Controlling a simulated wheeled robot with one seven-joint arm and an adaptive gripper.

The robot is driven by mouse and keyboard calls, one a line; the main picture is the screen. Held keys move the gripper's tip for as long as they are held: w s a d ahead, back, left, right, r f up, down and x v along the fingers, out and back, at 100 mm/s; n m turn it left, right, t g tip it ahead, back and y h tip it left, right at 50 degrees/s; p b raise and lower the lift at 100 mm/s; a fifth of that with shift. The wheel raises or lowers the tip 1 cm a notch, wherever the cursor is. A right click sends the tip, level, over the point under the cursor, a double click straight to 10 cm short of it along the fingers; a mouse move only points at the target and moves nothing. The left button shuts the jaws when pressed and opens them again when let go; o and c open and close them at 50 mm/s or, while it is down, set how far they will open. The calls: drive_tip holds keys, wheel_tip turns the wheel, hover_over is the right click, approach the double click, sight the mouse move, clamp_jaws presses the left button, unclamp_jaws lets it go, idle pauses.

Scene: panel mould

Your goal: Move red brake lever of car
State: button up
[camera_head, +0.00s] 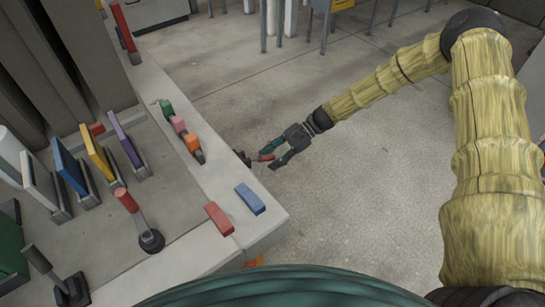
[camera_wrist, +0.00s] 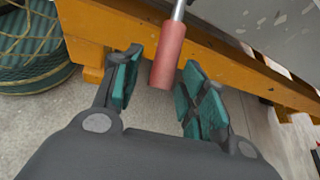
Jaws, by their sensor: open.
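A lever with a red cylindrical handle on a metal rod shows between my fingers in the wrist view (camera_wrist: 168,60). In the head view its red handle (camera_head: 264,157) sticks out from a dark mount (camera_head: 242,158) on the side edge of the pale panel. My gripper (camera_head: 271,156) is open, with its teal fingertips on either side of the handle. In the wrist view my gripper (camera_wrist: 162,68) shows a gap on both sides of the handle, wider on the left. The handle's end points toward my palm. The lever's base is cut off in the wrist view.
The pale panel (camera_head: 262,219) carries a red block (camera_head: 219,218), a blue block (camera_head: 250,199), a small coloured train (camera_head: 179,125) and another red-handled lever (camera_head: 127,201). An orange beam (camera_wrist: 225,52) runs close beyond my fingers. Open floor (camera_head: 330,215) lies right of the panel.

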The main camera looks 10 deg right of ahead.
drive_tip(key=v, duration=1.2)
idle(0.4)
